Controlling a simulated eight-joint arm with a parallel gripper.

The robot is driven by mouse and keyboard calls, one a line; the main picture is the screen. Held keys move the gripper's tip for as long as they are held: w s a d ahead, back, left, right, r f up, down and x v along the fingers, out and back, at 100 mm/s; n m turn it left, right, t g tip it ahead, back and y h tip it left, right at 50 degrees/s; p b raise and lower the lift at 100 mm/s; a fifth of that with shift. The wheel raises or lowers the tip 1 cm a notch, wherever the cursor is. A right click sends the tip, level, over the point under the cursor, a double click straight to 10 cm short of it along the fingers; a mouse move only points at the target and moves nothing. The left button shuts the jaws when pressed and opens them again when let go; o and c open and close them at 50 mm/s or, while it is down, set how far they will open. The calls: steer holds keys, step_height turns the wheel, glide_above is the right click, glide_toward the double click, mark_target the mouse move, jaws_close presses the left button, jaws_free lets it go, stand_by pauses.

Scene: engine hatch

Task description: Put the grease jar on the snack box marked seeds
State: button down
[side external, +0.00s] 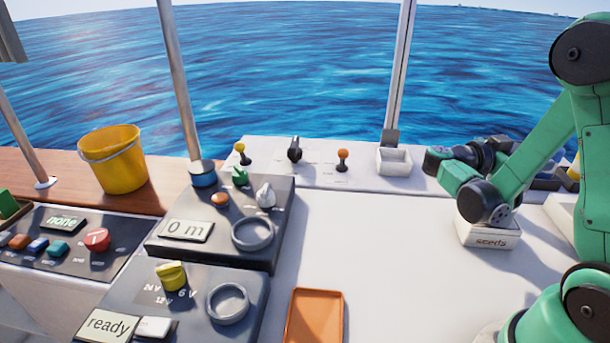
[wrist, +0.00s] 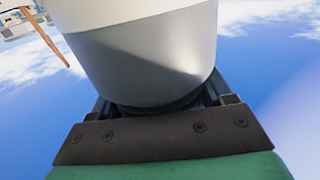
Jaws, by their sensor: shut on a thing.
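The snack box marked seeds (side external: 488,236) is a small white box on the pale deck at the right of the side view, with its label facing the camera. My wrist is close above it and covers part of its top. My gripper (wrist: 163,104) is shut on a large smooth round thing, pale above and grey below, which appears to be the grease jar (wrist: 140,60). It fills the upper middle of the wrist view, with sky around it. In the side view my arm's dark end hides the grip, and I cannot make out the jar there.
An orange tray (side external: 314,318) lies at the front middle. A small white open box (side external: 394,161) stands at the back. Control panels (side external: 222,222) with knobs and rings fill the left, with a yellow bucket (side external: 118,160) behind. The deck's middle is clear.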

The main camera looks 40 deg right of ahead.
steer(key=shift+f, duration=0.1)
jaws_free()
